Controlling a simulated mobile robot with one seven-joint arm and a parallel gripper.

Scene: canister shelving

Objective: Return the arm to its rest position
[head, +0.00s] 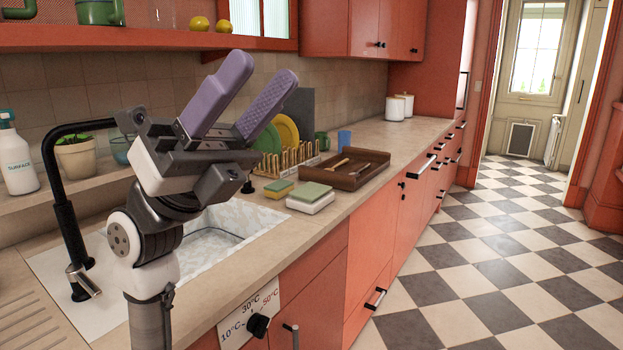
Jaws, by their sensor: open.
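My gripper (256,84) is raised in front of the sink, with its two purple fingers pointing up and to the right. The fingers are apart and nothing is between them. My arm rises from the bottom of the view and hides part of the sink and counter. Two white canisters (397,107) stand at the far end of the counter, well away from my gripper.
A black faucet (66,210) stands left of my arm by the sink (215,240). Sponges (313,192), a dish rack (286,160) and a brown tray (345,180) lie on the counter. A red shelf (150,38) hangs above. The checkered floor (500,260) at right is clear.

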